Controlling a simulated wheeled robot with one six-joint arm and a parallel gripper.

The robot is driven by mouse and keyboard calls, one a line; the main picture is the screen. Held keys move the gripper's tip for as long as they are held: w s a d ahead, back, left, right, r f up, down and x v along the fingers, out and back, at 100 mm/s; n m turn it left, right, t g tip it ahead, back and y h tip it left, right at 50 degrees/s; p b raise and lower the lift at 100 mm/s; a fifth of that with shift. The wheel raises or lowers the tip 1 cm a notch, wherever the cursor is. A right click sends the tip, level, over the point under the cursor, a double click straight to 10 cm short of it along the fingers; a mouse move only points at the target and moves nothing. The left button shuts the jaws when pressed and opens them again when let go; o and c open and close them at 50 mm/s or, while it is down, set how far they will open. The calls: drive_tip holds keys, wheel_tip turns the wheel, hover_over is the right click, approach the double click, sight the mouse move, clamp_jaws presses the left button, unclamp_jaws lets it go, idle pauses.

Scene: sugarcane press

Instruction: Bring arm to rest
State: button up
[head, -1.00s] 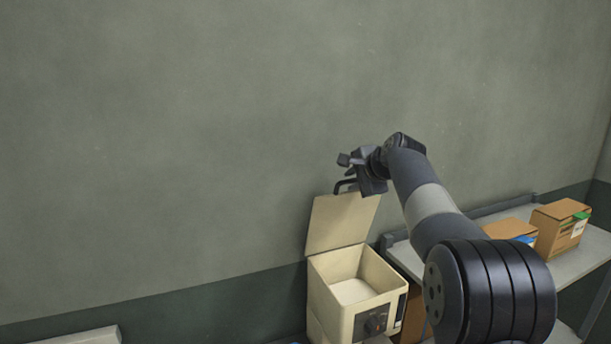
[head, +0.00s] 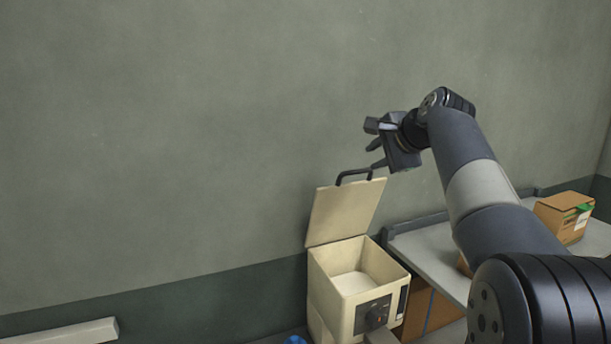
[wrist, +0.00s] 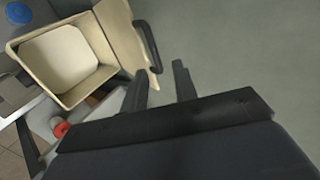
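My gripper (head: 374,143) is raised above and to the right of the open lid of a cream box-shaped machine. Its fingers are spread apart, with nothing between them; they also show in the wrist view (wrist: 160,82). The lid (head: 345,212) stands upright with a dark handle (head: 354,175) on its top edge. The gripper is apart from the handle. The machine (head: 335,290) has a dark knob on its front and an open top with a pale inside.
A grey shelf (head: 430,250) stands right of the machine, with a cardboard box (head: 562,215) on it. A blue round object (wrist: 19,13) and a red one (wrist: 61,130) show in the wrist view. The wall behind is bare, with free room left of my gripper.

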sight(358, 173)
drive_tip(key=p+x, duration=0.2)
drive_tip(key=x, duration=0.9)
drive_tip(key=shift+p, duration=0.4)
drive_tip(key=shift+f, duration=0.3)
drive_tip(key=shift+s+d+f+t+b, duration=0.1)
drive_tip(key=shift+s+d+t+b, duration=0.2)
drive_tip(key=shift+s, duration=0.35)
drive_tip(key=shift+s+f, duration=0.25)
